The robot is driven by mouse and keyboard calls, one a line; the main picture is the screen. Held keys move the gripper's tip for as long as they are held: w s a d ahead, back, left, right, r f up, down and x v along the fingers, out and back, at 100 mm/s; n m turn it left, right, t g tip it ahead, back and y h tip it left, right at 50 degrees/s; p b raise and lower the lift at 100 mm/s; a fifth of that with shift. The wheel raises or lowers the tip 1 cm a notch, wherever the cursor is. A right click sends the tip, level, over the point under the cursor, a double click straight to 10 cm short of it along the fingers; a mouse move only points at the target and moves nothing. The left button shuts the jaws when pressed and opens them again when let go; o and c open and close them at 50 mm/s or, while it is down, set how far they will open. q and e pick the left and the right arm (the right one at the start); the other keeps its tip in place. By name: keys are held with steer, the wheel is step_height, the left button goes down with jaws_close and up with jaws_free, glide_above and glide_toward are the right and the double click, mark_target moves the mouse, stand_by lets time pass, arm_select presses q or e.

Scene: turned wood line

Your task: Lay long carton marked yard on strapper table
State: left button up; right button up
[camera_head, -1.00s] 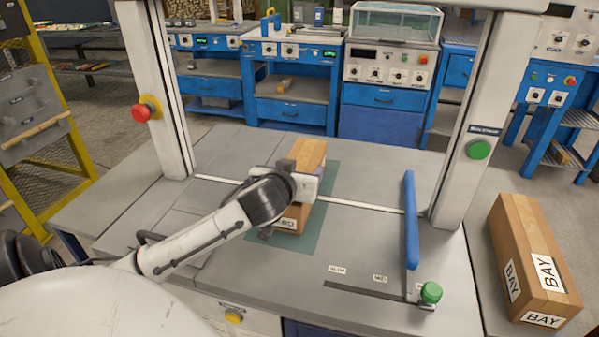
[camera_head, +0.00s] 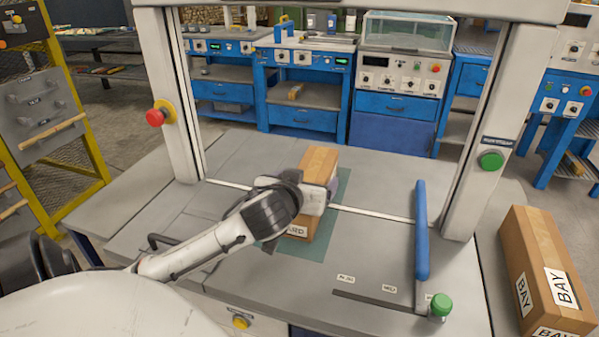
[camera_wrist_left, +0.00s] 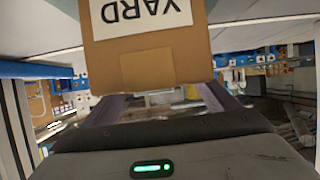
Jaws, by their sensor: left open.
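The long carton (camera_head: 319,161), brown with a white label reading "ARD" in the part that shows, lies lengthwise on a teal mat (camera_head: 336,215) on the grey strapper table (camera_head: 375,250). My left gripper (camera_head: 303,205) is open over the carton's near part and hides its middle. In the left wrist view the carton (camera_wrist_left: 150,65) shows its end, with the YARD label upside down. There the open left gripper (camera_wrist_left: 165,100) has one finger on each side of the carton's lower edge; contact cannot be told. My right gripper is not in view.
White posts (camera_head: 170,95) stand on both sides of the table. A blue bar (camera_head: 421,230) and a green button (camera_head: 440,305) are right of the mat. Another carton marked BAY (camera_head: 535,245) stands beyond the table's right side. Blue benches (camera_head: 300,90) are behind.

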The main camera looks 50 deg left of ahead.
arm_select(q)
steer(key=p+v, duration=0.1)
steer(key=v, duration=0.8)
steer(key=shift+p, duration=0.35)
steer(key=shift+s, duration=0.1)
